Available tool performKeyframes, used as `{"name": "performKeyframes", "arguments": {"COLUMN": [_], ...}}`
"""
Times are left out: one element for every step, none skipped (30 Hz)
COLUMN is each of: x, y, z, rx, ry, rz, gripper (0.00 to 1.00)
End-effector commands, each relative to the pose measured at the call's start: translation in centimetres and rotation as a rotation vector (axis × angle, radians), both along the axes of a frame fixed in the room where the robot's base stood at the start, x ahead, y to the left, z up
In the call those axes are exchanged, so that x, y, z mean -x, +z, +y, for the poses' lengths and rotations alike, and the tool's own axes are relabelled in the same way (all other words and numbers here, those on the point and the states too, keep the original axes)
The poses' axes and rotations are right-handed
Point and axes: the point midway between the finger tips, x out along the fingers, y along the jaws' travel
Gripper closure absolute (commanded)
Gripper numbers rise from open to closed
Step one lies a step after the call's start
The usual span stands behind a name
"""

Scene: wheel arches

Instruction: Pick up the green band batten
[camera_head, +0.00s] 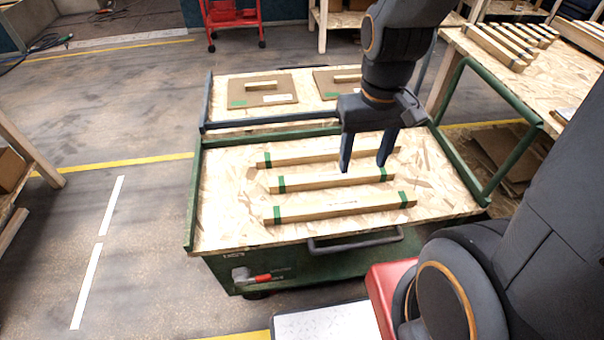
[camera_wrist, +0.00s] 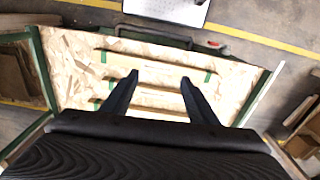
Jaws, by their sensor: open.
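Three pale wooden battens with green bands lie roughly parallel on the chipboard top of a green cart. In the head view they are the back batten (camera_head: 310,155), the middle batten (camera_head: 330,181) and the front batten (camera_head: 340,207). The front one looks longest. My gripper (camera_head: 363,167) points down over the right half of the cart top, its two dark fingers apart and nothing between them. The fingers partly hide the back batten. In the wrist view the open fingers (camera_wrist: 159,77) spread above the battens; their height over the wood is hard to tell.
The green cart (camera_head: 217,235) has raised side rails and a front handle (camera_head: 355,243). Behind it, a second chipboard surface holds two brown boards (camera_head: 262,95) with small blocks. A workbench (camera_head: 490,70) with more battens stands at right.

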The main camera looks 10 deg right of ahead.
Motion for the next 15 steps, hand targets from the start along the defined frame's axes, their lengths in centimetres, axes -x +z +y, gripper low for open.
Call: {"name": "performKeyframes", "arguments": {"x": [-0.6,-1.1,-2.0,-2.7,-3.5,-4.6,-5.5,-6.4,-7.6,-8.5,-9.3,-10.4,-11.2,-11.9,-12.7], "y": [-0.5,-0.8,-1.4,-1.9,-2.5,-3.4,-4.2,-5.0,-6.1,-7.0,-7.9,-9.1,-10.0,-10.9,-12.1], "z": [-0.4,-0.5,-0.5,-0.5,-0.4,-0.3,-0.2,0.0,0.2,0.3,0.4,0.5,0.5,0.6,0.6], "rx": [0.001,0.003,0.005,0.008,0.009,0.012,0.013,0.015,0.018,0.019,0.02,0.023,0.024,0.024,0.026], "ry": [0.026,0.058,0.119,0.176,0.239,0.332,0.407,0.485,0.591,0.669,0.747,0.848,0.92,0.99,1.077], "rz": [0.004,0.006,0.007,0.01,0.012,0.016,0.018,0.02,0.022,0.024,0.025,0.027,0.028,0.029,0.031], "gripper": [0.47,0.47,0.47,0.47,0.47,0.47,0.47,0.47,0.47,0.47,0.47,0.47,0.47,0.47,0.47]}}
